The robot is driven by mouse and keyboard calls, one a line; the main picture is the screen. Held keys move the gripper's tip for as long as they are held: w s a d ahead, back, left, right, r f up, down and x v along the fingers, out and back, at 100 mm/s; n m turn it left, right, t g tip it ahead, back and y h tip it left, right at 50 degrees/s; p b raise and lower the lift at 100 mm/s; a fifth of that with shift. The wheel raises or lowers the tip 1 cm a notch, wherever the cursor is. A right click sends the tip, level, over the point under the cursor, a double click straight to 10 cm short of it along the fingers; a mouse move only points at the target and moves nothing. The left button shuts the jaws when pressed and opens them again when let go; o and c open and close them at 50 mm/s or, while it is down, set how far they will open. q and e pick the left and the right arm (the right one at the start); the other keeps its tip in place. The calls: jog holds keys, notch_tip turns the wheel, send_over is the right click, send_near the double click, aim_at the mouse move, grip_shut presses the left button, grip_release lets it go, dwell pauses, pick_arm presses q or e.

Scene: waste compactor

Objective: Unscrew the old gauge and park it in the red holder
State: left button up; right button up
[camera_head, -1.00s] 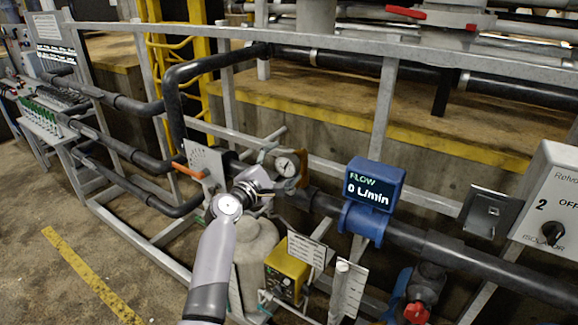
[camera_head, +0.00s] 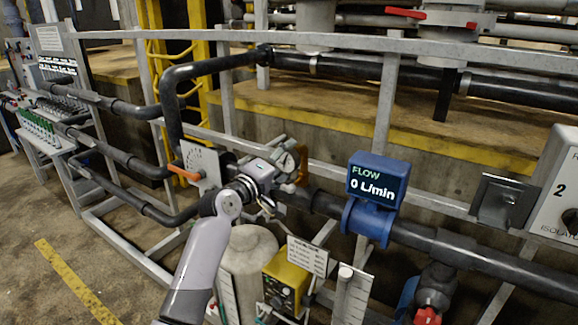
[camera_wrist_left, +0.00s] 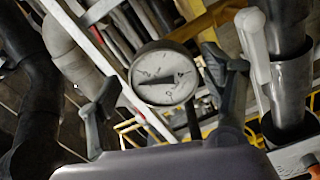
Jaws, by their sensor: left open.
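The old gauge (camera_head: 287,161) is a small round white dial in a grey rim on the pipework, partly hidden by my gripper in the head view. In the left wrist view the gauge (camera_wrist_left: 163,75) shows its face and dark needle, with a stem below it. My left gripper (camera_head: 277,181) is open and close to the gauge. In the wrist view its fingers stand on either side of the dial, with visible gaps; I cannot tell the exact depth. I cannot make out a red holder. My right gripper is not in view.
A plate with an orange lever (camera_head: 184,173) stands left of my gripper. A blue flow meter (camera_head: 376,182) reading 0 L/min sits to the right on the dark pipe. A yellow box (camera_head: 286,278) and a grey tank (camera_head: 249,262) stand below. Grey rails run behind.

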pick_arm(q)
jog(key=m, duration=0.1)
jog(key=m+b, duration=0.1)
jog(key=m, duration=0.1)
jog(key=shift+w+a+f, duration=0.1)
jog(key=shift+f, duration=0.1)
jog(key=m+b, duration=0.2)
jog(key=m, duration=0.1)
jog(key=shift+f+b, duration=0.1)
jog(key=shift+b, duration=0.25)
jog(key=shift+m, duration=0.7)
jog(key=shift+m+b, duration=0.3)
jog(key=shift+m, duration=0.2)
jog(key=shift+r, duration=0.2)
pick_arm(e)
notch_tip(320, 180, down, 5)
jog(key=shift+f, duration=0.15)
pick_arm(q)
jog(key=shift+c, duration=0.2)
